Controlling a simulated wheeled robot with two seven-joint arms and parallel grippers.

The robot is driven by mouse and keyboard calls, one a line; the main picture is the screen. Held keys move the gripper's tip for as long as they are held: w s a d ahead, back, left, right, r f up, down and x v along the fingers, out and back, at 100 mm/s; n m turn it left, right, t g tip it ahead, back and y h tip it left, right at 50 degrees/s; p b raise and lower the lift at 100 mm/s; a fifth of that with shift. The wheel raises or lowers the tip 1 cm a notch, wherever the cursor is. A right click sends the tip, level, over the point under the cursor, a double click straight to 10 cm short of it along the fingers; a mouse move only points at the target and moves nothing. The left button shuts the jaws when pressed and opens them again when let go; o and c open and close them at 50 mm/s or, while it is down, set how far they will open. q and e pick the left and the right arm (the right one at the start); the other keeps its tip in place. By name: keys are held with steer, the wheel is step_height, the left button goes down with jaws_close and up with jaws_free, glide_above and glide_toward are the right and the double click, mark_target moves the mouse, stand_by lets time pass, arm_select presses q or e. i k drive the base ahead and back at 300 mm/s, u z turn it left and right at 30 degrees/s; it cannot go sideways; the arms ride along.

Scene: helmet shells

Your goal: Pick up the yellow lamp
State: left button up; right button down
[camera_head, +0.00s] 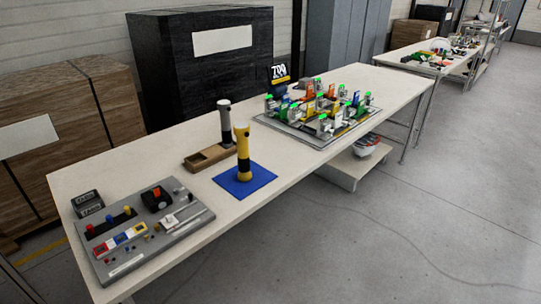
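The yellow lamp (243,158) stands upright on a blue mat (259,181) near the front edge of the table. It has a yellow body with a dark band around it. Beside it, a little behind and to the left, a grey and black lamp (225,125) stands upright at a wooden tray (199,162). Neither of my grippers shows in the head view.
The white table (160,154) also bears a grey board (108,258) with coloured parts at the near left and a plate of green-topped fixtures (313,139) farther right. A helmet (366,143) lies on a lower shelf.

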mark_target(245, 175)
steer(key=z, duration=1.45)
steer(key=i, duration=0.95)
steer(key=u, duration=0.35)
